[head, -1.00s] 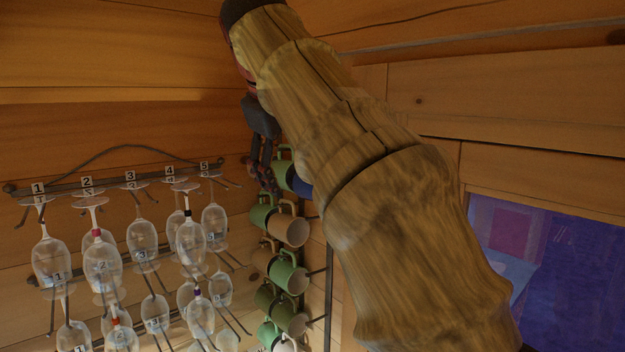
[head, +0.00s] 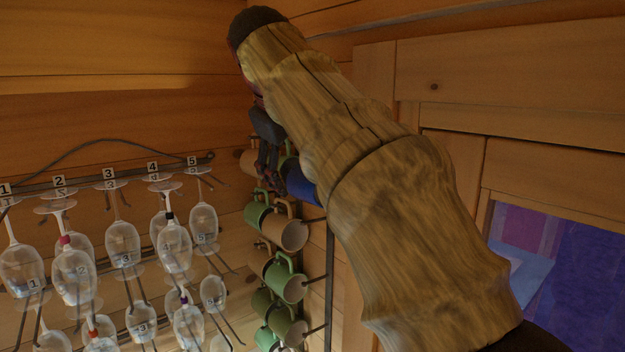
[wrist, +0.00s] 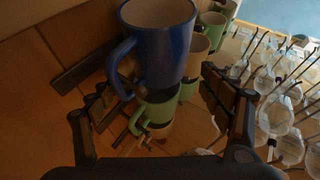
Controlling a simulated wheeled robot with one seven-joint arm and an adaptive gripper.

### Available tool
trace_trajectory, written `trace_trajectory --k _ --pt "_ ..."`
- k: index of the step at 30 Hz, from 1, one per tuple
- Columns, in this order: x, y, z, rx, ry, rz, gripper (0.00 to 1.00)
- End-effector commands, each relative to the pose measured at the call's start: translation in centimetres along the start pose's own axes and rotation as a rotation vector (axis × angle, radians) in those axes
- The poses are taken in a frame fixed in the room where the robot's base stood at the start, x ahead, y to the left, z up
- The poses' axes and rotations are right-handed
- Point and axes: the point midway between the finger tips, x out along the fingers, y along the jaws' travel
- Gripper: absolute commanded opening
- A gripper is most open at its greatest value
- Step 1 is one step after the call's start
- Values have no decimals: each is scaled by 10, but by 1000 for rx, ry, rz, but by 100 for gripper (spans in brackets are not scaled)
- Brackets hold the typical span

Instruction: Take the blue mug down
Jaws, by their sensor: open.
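The blue mug (wrist: 160,45) hangs on the rack in the wrist view, its white inside showing and its handle to the left. The mug is at the top middle, between and beyond the two fingers of my gripper (wrist: 155,95). The fingers are apart and empty, with one to each side below it. In the head view my gripper (head: 270,180) is at the top of the mug column, and the blue mug (head: 302,186) shows just right of it, partly hidden behind my arm. I cannot tell whether a finger touches it.
Green mugs (head: 290,284) and tan mugs (head: 285,234) hang close below the blue one on dark pegs. Several numbered wine glasses (head: 75,270) hang on a metal rack (head: 130,178) to the left. A log wall and a window (head: 560,260) are at the right.

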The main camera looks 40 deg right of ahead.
Motion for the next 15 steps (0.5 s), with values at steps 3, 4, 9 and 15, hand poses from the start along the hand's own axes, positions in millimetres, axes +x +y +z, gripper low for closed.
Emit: trace_trajectory --k 3,4,9,15 --pt "17 2 -1 1 -1 1 79" --pt "20 1 -1 1 -1 0 79" --pt "30 1 -1 2 1 0 79" --pt "30 1 -1 2 1 0 78"
